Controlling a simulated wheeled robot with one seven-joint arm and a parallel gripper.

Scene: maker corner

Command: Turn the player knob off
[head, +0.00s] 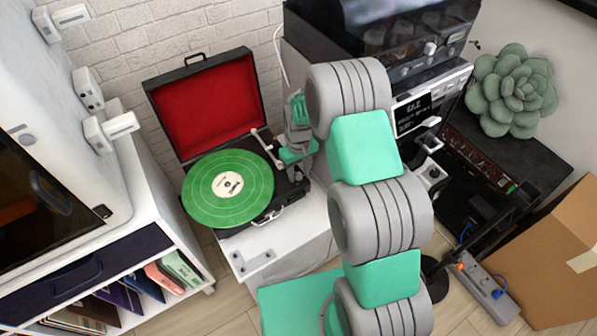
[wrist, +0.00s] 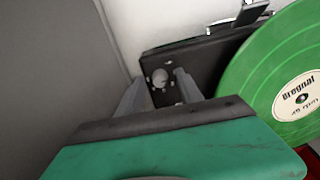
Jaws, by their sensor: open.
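The record player (head: 232,145) is a dark case with its red-lined lid open, standing on a white cabinet. A green record (head: 228,188) lies on it and also shows in the wrist view (wrist: 290,60). In the wrist view a small round grey knob (wrist: 160,77) sits on the player's dark top panel (wrist: 203,62). My gripper (wrist: 161,88) is open, with one finger on each side of the knob as seen from the wrist. Whether the fingers touch it I cannot tell. In the head view my gripper (head: 298,172) is over the player's right side and hides the knob.
The tonearm (head: 262,139) lies just left of my gripper. A grey wall or panel (wrist: 60,60) fills the wrist view's left. Dark machines (head: 400,40) stand close on the right. A white cabinet (head: 150,215) with a drawer and record sleeves is at left.

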